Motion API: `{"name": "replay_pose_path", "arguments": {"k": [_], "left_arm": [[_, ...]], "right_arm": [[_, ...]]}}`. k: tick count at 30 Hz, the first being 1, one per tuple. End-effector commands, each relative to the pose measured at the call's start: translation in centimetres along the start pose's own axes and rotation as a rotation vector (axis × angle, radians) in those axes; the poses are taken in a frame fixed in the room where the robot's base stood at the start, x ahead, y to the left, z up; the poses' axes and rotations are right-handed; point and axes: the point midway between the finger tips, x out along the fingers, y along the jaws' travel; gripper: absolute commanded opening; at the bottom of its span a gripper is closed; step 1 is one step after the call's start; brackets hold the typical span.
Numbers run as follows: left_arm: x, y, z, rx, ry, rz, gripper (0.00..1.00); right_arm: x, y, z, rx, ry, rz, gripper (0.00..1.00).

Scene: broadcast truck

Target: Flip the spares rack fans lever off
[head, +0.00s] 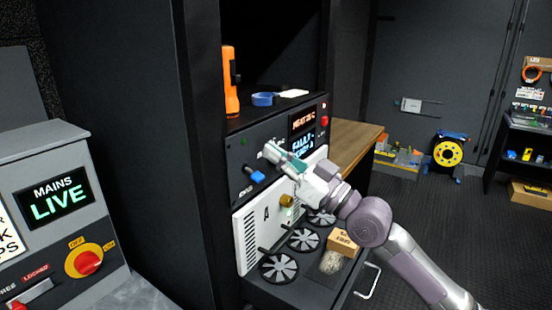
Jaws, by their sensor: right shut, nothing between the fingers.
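The fans lever, with a blue handle (257,176), sticks out of the dark front panel (240,162) of the rack unit, at the panel's left part. A small label beneath it is too small to read surely. My right gripper (272,152) comes in from the lower right. It is shut and empty, its fingertips just above and right of the blue handle. I cannot tell whether they touch it. The gripper hides part of the panel's middle. The panel's displays (303,120) read a heat value and a fault text, partly covered. My left gripper is out of view.
Below the panel are a white vented unit marked A (247,238) with a brass knob (287,200), and a drawer with several fans (304,239) and a small box (342,243). An orange flashlight (230,85) and blue tape (264,99) sit on top.

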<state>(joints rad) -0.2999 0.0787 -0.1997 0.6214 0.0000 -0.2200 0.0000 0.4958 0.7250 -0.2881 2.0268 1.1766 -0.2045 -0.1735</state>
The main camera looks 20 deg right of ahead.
Motion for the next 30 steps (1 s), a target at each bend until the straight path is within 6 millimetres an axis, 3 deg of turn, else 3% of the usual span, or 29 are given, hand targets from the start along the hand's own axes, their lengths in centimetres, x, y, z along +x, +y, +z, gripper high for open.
{"name": "replay_pose_path", "arguments": {"k": [1,15,21,30], "left_arm": [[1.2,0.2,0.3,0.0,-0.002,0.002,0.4],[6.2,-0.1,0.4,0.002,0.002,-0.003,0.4],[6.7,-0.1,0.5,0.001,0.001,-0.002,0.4],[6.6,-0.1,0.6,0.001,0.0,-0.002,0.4]], "right_arm": [[-1.2,0.0,1.2,-0.002,-0.007,0.001,0.0],[-8.6,0.1,3.4,-0.004,-0.008,0.001,0.0],[-9.6,0.0,3.3,-0.001,-0.004,0.0,0.0],[-9.6,0.0,3.2,0.0,-0.003,0.0,0.0]]}}
